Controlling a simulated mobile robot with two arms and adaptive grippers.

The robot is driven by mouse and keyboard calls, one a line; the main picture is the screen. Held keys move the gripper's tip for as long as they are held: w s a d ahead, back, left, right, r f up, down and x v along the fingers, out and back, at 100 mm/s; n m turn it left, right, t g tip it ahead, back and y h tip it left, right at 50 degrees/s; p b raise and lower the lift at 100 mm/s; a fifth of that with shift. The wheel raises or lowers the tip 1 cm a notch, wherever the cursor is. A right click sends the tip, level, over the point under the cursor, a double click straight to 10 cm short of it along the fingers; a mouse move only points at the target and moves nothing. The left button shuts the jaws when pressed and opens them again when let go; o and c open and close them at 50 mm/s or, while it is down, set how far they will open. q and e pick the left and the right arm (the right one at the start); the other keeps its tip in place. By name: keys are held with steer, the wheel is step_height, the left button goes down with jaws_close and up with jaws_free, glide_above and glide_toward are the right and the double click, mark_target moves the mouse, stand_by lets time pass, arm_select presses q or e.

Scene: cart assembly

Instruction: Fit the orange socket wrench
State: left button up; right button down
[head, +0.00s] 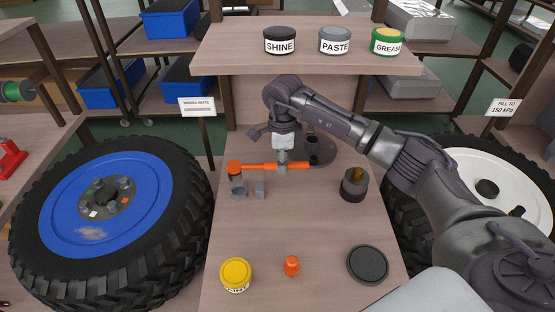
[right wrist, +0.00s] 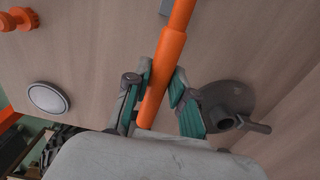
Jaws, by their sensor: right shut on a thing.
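My right gripper (head: 282,163) points down over the middle of the wooden table and is shut on the orange socket wrench (head: 258,166). The wrench's bar lies roughly level, running left to an orange-topped end (head: 235,168). In the right wrist view the orange bar (right wrist: 157,88) passes between the two teal-padded fingers. A small grey cylinder (head: 238,191) and a grey block (head: 260,190) stand just below the wrench's left end. I cannot tell whether the wrench touches the cylinder. My left gripper is not in view.
A dark round stand (head: 322,152) is close behind my gripper. A dark cup (head: 354,185), black lid (head: 367,265), orange piece (head: 291,266) and yellow tin (head: 236,274) stand nearer. Blue-hubbed (head: 75,215) and white-hubbed (head: 475,170) wheels flank the table; a tin shelf (head: 300,62) is behind.

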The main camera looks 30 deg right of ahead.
steer(key=shift+d+f, duration=0.1)
steer(key=shift+d, duration=0.05)
steer(key=shift+f+b, duration=1.8)
steer(key=shift+f, duration=0.5)
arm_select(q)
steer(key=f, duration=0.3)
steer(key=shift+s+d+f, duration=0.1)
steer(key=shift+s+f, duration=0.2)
arm_select(e)
steer(key=shift+r, duration=0.15)
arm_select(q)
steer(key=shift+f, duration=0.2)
arm_select(e)
steer(key=shift+f, duration=0.2)
arm_select(q)
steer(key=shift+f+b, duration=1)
steer(key=shift+b, duration=0.15)
arm_select(e)
steer(key=shift+f, duration=1.3)
